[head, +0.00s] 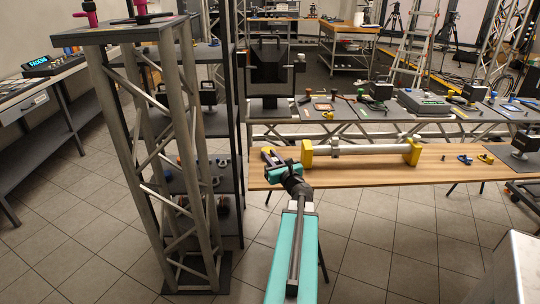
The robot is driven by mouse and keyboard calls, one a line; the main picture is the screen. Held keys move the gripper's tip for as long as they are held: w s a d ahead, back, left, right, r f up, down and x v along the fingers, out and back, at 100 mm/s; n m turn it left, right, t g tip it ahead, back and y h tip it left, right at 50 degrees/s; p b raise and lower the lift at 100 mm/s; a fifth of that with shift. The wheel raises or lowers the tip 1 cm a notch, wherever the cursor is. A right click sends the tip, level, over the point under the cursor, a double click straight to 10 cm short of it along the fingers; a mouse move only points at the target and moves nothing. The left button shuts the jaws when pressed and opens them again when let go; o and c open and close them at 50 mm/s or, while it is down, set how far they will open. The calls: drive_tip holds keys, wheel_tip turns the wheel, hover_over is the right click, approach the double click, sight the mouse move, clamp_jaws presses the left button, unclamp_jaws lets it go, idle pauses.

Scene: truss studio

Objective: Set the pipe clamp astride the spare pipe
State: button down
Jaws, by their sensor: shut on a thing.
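The silver spare pipe (375,149) lies level between two yellow supports on the wooden bench. A light grey collar (335,147) sits around its left part. My gripper (269,157) is over the left end of the bench, left of the left yellow support (307,153) and apart from the pipe. It is shut on a small purple and dark thing (266,152), which looks like the pipe clamp. The gripper partly hides it, so its shape and opening are unclear.
The wooden bench (350,174) is clear in front of the pipe. Small blue and yellow pieces (465,158) lie at its right. A truss tower (155,150) with pink-handled items (90,12) on top stands left. A dark table (330,114) with gear stands behind.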

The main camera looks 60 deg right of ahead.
drive_tip(key=shift+s+a, duration=0.25)
drive_tip(key=shift+a, duration=0.1)
idle(0.7)
drive_tip(key=w+a+n+t+y, duration=0.1)
drive_tip(key=w+a+n+y, duration=0.25)
drive_tip(key=w+a, duration=0.45)
drive_tip(key=w+a+f+n+t+y, duration=0.15)
drive_tip(key=w+a+y, duration=0.35)
drive_tip(key=a, duration=0.7)
drive_tip(key=w+a+n+y, duration=0.4)
drive_tip(key=w+a+y, duration=0.15)
drive_tip(key=a, duration=0.45)
drive_tip(key=a+n+g+y, duration=0.3)
drive_tip(key=a+n+y, duration=0.1)
drive_tip(key=a, duration=1.2)
drive_tip(key=w+a+f+n+g+y, duration=0.1)
drive_tip(key=a+n+g+y, duration=0.3)
drive_tip(key=a, duration=1.3)
drive_tip(key=shift+y, duration=1.2)
drive_tip(key=shift+w+d+f, duration=0.1)
drive_tip(key=shift+w, duration=0.05)
